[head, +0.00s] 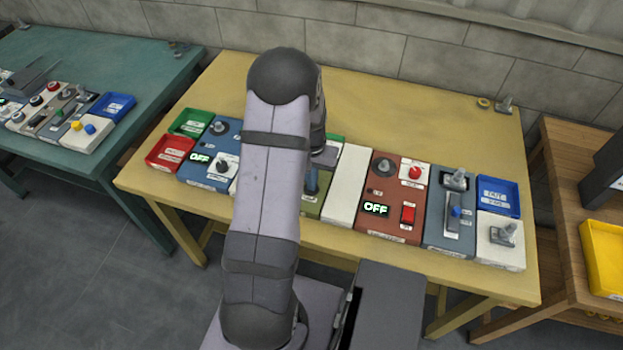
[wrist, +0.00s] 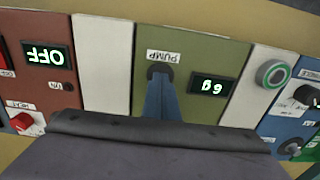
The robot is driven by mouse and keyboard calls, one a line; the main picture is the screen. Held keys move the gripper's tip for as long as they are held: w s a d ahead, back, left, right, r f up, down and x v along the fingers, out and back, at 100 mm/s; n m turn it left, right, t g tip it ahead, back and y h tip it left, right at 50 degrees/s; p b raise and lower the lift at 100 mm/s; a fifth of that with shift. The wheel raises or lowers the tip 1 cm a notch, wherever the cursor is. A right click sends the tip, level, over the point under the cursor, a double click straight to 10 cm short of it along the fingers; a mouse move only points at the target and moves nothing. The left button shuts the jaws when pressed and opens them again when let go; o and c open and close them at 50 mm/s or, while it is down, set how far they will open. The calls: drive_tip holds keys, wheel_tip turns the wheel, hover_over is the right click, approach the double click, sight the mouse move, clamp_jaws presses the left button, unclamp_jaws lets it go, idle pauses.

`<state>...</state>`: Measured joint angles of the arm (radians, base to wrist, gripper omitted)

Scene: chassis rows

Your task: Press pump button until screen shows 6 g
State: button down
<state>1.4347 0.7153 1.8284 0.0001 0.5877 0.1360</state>
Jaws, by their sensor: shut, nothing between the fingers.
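The olive-green pump panel (wrist: 205,45) shows in the wrist view, upside down, with a label that reads PUMP (wrist: 163,56). Its small dark screen (wrist: 211,89) shows bright digits that appear to read 6 g. My gripper (wrist: 158,76) is shut and empty, its fingers pointing down at a dark round spot just by the PUMP label. That spot seems to be the pump button (wrist: 158,70), mostly covered by the fingertips; I cannot tell whether they touch it. In the head view my arm hides most of the pump panel (head: 312,209).
A red-brown panel (head: 381,221) has an OFF screen and a red switch; a blue panel (head: 216,177) also shows OFF. Green (head: 190,122) and red (head: 169,152) trays stand at left, a blue tray (head: 498,195) at right.

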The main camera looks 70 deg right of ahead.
drive_tip(key=shift+a+r+p, duration=0.25)
drive_tip(key=shift+r+p, duration=0.15)
drive_tip(key=shift+p, duration=0.15)
wheel_tip(320, 180, up, 13)
drive_tip(key=shift+d+r+b, duration=0.15)
drive_tip(key=shift+d+b, duration=0.1)
drive_tip(key=shift+b, duration=0.05)
idle(0.6)
